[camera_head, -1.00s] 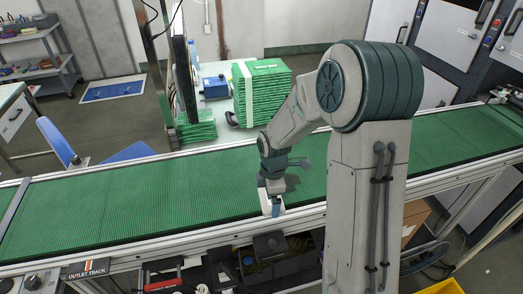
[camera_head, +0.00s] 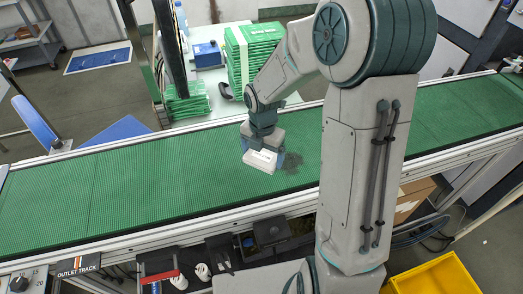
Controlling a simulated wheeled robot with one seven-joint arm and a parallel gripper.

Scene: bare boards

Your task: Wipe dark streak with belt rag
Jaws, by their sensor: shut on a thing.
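My gripper (camera_head: 263,158) is shut on a white, block-like folded rag (camera_head: 259,161), which hangs below the wrist over the green belt (camera_head: 150,187). The rag is around the middle of the belt's width; I cannot tell whether it touches the surface. A dark smudge, the streak (camera_head: 294,161), shows on the belt just right of the rag. Part of it may be hidden behind the gripper and the rag.
Metal rails (camera_head: 190,223) edge the belt. Stacked green packs (camera_head: 252,55) and a dark upright screen (camera_head: 169,45) stand behind it. A yellow bin (camera_head: 432,278) is at lower right. The belt's left part is clear.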

